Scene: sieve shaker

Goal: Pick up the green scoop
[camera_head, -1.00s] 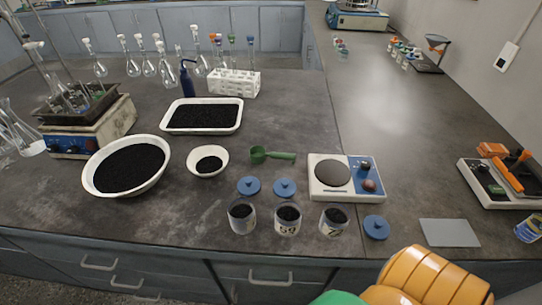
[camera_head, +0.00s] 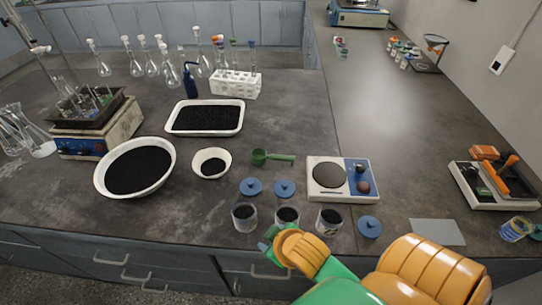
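The green scoop (camera_head: 272,157) lies on the dark bench, its bowl at the left and its handle pointing right. It sits between a small white bowl and a white and blue balance. My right arm, orange and green, comes in from the bottom right. Its front end, with the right gripper (camera_head: 268,240), is over the bench's front edge, just in front of the jars and well short of the scoop. The fingers are too small and partly hidden to tell open from shut. My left gripper is not in view.
Blue lids (camera_head: 250,187) and black-filled jars (camera_head: 244,216) stand between my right arm and the scoop. The small white bowl (camera_head: 211,163) is left of the scoop and the balance (camera_head: 343,180) right of it. A white tray (camera_head: 204,117) lies behind.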

